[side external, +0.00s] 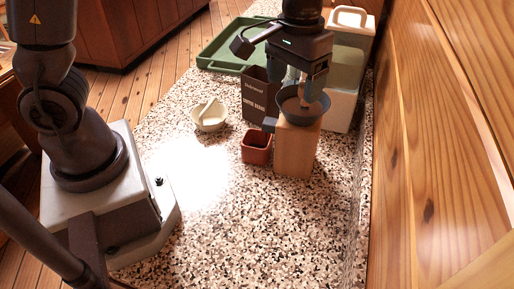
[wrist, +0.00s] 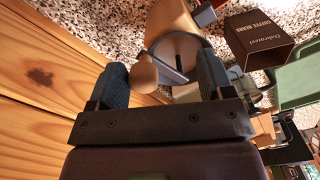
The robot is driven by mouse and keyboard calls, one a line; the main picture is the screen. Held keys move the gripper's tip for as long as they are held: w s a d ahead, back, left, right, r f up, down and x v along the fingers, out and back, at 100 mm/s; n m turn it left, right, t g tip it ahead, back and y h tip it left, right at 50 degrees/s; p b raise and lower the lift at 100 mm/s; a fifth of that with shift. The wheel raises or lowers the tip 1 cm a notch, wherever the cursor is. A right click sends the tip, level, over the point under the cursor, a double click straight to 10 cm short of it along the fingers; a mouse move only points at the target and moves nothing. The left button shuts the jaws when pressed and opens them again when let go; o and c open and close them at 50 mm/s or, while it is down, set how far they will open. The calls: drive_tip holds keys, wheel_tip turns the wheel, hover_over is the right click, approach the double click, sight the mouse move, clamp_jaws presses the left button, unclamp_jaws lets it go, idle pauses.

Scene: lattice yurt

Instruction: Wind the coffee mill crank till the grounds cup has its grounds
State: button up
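The coffee mill (side external: 296,152) is a wooden block with a dark round hopper on top, standing upright on the speckled counter. In the wrist view the mill (wrist: 172,22) is at the top centre. Its crank knob (wrist: 145,73), round and wooden, lies between the fingers of my gripper (wrist: 162,75), nearer the left finger. A gap shows between the knob and the right finger; contact on the left is unclear. In the side view my gripper (side external: 303,88) points down over the hopper. The reddish square cup (side external: 256,149) stands left of the mill; its contents are not clear.
A dark coffee beans box (side external: 258,98) stands behind the cup. A cream bowl (side external: 209,120) with a scoop is to the left. A green tray (side external: 212,62) and a white-and-green container (side external: 342,102) are behind. A wooden wall (side external: 425,130) is close on the right. The front counter is clear.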

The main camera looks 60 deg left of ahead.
drive_tip(key=shift+s+a, duration=0.15)
drive_tip(key=shift+a, duration=0.3)
drive_tip(key=shift+c, duration=0.5)
drive_tip(key=c, duration=0.7)
drive_tip(key=shift+s+a, duration=0.25)
drive_tip(key=shift+a, duration=0.45)
drive_tip(key=shift+s+a, duration=0.2)
drive_tip(key=shift+a, duration=0.5)
drive_tip(key=a, duration=0.3)
drive_tip(key=shift+w, duration=0.4)
